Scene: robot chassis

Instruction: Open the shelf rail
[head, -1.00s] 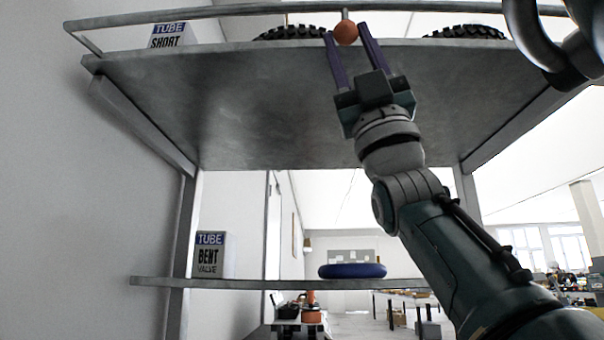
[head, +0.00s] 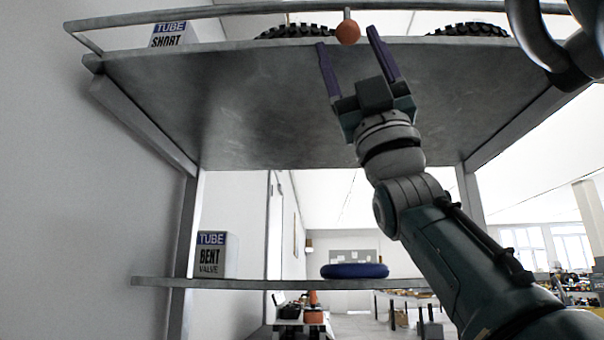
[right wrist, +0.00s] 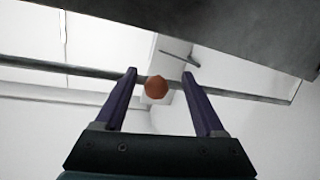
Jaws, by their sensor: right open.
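The shelf rail (head: 230,10) is a grey metal bar running along the front of the upper shelf (head: 250,100). An orange-red round knob (head: 348,32) hangs from the rail on a short stem. My right gripper (head: 346,37) is open, with its two purple fingers pointing up on either side of the knob. In the right wrist view the knob (right wrist: 156,87) shows between the open fingertips, apart from both, and the rail (right wrist: 75,68) crosses behind them. My left gripper is not in view; a dark curved arm part shows at the top right.
Two black tyres (head: 295,31) and a "TUBE SHORT" box (head: 168,35) sit on the upper shelf. A "TUBE BENT VALVE" box (head: 211,255) and a blue ring (head: 355,271) are on the lower shelf (head: 250,284). A wall stands close at the left.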

